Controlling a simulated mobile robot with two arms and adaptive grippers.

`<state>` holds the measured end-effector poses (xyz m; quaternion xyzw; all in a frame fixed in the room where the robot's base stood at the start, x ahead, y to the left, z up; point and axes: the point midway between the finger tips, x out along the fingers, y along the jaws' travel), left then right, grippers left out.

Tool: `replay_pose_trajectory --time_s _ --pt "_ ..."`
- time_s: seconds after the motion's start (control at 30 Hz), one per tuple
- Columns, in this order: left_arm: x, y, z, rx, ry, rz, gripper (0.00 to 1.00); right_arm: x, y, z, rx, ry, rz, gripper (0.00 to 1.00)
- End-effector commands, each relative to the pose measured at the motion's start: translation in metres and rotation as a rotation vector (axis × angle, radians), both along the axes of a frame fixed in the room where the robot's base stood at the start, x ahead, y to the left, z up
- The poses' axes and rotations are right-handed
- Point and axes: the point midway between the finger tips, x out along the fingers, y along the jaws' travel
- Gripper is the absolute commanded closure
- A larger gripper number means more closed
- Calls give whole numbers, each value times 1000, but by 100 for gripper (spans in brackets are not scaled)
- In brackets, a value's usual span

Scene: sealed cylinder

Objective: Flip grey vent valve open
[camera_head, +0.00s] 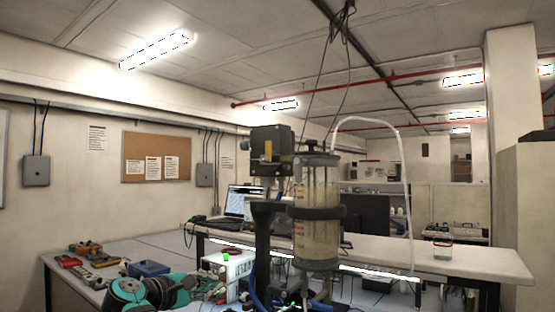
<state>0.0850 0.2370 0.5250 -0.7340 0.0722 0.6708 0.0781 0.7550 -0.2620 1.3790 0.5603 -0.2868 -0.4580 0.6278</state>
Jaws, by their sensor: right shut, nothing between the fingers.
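A clear sealed cylinder (316,222) with pale yellowish liquid and a black band stands upright right of centre. Its dark lid (316,158) carries small fittings. The grey vent valve is too small to tell apart among these fittings, and I cannot tell its position. Teal and black links of my arm show at the lower left. My left gripper does not show.
A black box with a yellow part (271,150) stands on a post left of the cylinder. A white hose (404,170) arches over to the right. A white device (228,266), a laptop (243,201) and tools crowd the left bench. The right bench end (490,261) is mostly clear.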

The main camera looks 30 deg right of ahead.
Motion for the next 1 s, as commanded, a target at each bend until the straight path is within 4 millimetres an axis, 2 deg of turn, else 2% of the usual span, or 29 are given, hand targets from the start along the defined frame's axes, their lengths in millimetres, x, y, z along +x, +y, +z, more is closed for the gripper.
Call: replay_pose_trajectory --time_s 0.03,0.1,0.2,0.3,0.4,0.57,0.87,1.0 --pt "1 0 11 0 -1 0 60 -12 2 55 -22 -44 -38 100" --pt "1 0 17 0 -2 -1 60 -32 3 109 -48 -90 -94 100" --pt "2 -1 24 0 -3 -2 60 -62 7 173 -71 -148 -170 100" --pt "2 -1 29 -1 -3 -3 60 -89 9 220 -83 -195 -232 100" --pt "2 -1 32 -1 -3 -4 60 -109 12 248 -86 -225 -274 100" --pt "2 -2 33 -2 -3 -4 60 -123 13 265 -86 -246 -303 100" --pt "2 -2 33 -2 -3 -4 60 -123 13 265 -86 -246 -303 100" --pt "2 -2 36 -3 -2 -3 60 -121 5 266 -86 -246 -303 100"
